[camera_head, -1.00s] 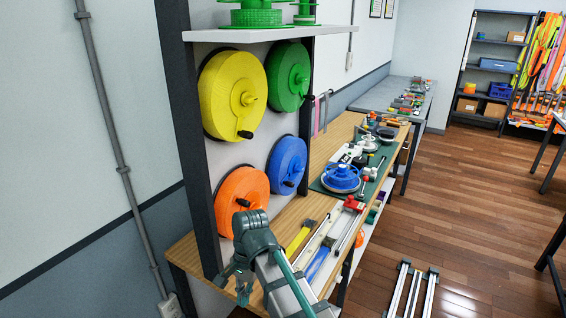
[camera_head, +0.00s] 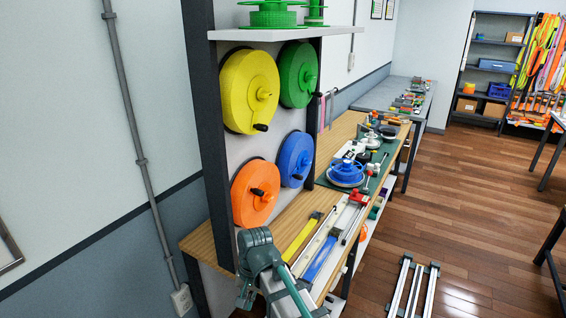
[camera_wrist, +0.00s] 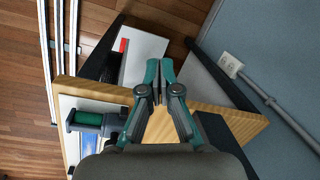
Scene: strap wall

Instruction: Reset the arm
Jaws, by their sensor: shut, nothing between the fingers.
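My gripper shows in the wrist view (camera_wrist: 160,82) with its two fingertips together and nothing between them. It is over the near end of the wooden workbench (camera_wrist: 228,112). In the head view my arm's end, with the gripper (camera_head: 244,298) partly cut by the picture's lower part, is in front of the bench's near end, below the orange reel (camera_head: 256,192). I cannot tell its exact distance from the bench in that view.
A yellow reel (camera_head: 249,90), green reel (camera_head: 298,74) and blue reel (camera_head: 295,158) hang on the rack beside the orange one. Tools and a blue spool (camera_head: 346,172) lie on the bench. Rails (camera_head: 412,290) lie on the floor. The floor at right is mostly clear.

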